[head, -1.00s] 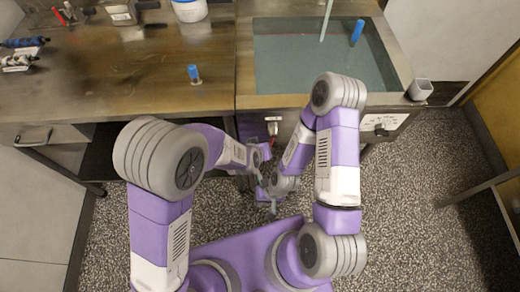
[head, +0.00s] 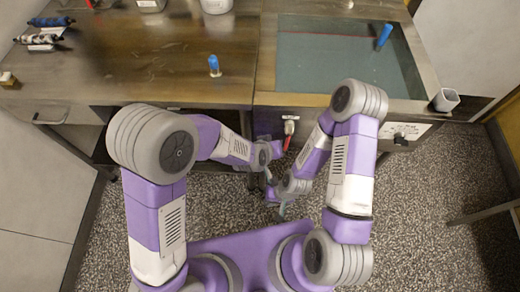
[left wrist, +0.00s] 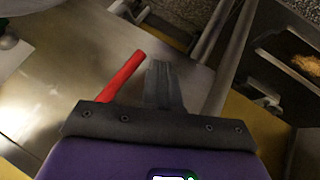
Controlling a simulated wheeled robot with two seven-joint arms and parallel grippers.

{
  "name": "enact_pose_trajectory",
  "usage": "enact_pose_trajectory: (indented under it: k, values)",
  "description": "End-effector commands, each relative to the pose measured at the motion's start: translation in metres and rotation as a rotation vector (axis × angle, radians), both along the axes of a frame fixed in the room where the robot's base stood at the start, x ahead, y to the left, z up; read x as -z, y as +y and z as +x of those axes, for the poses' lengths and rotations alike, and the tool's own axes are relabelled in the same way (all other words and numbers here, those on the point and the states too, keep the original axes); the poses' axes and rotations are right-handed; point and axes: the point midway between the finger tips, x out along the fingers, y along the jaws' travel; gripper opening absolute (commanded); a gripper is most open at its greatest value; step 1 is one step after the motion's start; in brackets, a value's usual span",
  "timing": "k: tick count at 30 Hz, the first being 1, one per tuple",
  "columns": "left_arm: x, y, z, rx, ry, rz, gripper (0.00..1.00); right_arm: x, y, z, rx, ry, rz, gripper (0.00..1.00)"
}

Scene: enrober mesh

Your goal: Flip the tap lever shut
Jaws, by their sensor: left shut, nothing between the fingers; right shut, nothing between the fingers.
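The tap (head: 289,126) is on the front of the bench below the tank, with its red lever (head: 287,143) hanging under it in the head view. In the left wrist view the red lever (left wrist: 124,76) slants up to the right, just left of my left gripper (left wrist: 162,82), whose fingers are shut and empty. Whether they touch the lever I cannot tell. In the head view my left gripper (head: 269,181) is low in front of the bench, partly hidden. My right gripper (head: 282,210) is shut and empty, pointing down nearer my base.
The tank (head: 335,65) of grey-green liquid sits in the bench top, with a blue-handled item (head: 384,37) at its right. A blue-capped item (head: 214,65) stands on the wooden worktop (head: 140,75). A control panel (head: 402,133) is right of the tap.

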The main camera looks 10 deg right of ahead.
Motion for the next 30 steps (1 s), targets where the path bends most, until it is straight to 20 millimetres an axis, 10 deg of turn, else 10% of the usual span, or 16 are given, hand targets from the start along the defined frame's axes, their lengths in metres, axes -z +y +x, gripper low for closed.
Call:
enact_pose_trajectory:
  k: [18,30]
  values:
    - [-0.009,0.109,-0.018,0.005,0.0,0.0,0.0,-0.01,0.0,0.0,0.0,0.0,0.0,0.0]
    - [-0.009,0.121,-0.022,0.011,-0.002,-0.001,0.0,-0.011,0.0,0.0,0.0,0.0,0.0,0.0]
